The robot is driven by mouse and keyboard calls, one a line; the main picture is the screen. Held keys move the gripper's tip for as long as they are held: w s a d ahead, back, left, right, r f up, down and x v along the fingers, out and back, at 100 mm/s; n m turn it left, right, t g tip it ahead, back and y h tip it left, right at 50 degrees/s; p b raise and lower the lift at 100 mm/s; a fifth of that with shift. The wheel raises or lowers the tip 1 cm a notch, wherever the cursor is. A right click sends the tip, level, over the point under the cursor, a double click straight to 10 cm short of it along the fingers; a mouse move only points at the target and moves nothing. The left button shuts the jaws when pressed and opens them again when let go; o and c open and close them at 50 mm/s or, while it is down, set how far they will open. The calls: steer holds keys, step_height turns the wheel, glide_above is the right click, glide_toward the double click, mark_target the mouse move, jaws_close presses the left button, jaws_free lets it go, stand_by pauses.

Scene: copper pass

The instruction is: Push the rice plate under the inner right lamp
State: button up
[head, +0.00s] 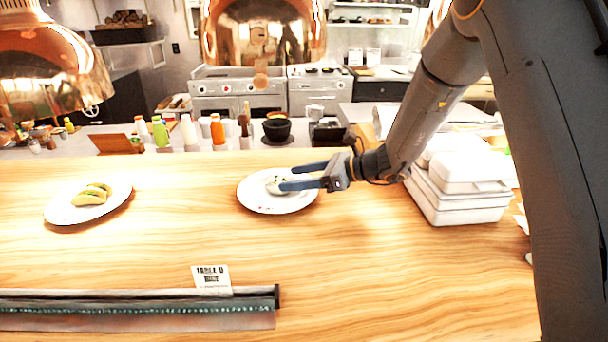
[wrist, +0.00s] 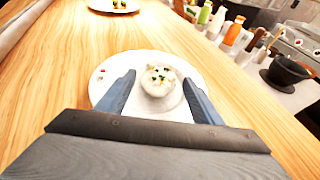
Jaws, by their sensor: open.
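The rice plate (head: 262,202) is a white plate on the wooden counter, with a small white rice mound topped with dark and orange bits. The rice mound (wrist: 159,80) shows clearly in the wrist view, on the plate (wrist: 104,84). My gripper (head: 287,177) is open over the plate, with one finger on each side of the rice mound; I cannot tell whether they touch it. A copper lamp (head: 262,35) hangs above and behind the plate. Another copper lamp (head: 45,65) hangs at the upper left.
A taco plate (head: 62,211) lies to the left. Stacked white boxes (head: 455,185) stand to the right. A dark rail with a table card (head: 211,280) lies at the front left. Bottles (head: 217,132) and a black pot (head: 277,128) stand behind the counter. The front middle is clear.

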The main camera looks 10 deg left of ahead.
mark_target(281, 180)
steer(key=shift+p+x, duration=0.85)
steer(key=shift+x, duration=1.9)
steer(key=shift+s, duration=0.1)
steer(key=c, duration=1.3)
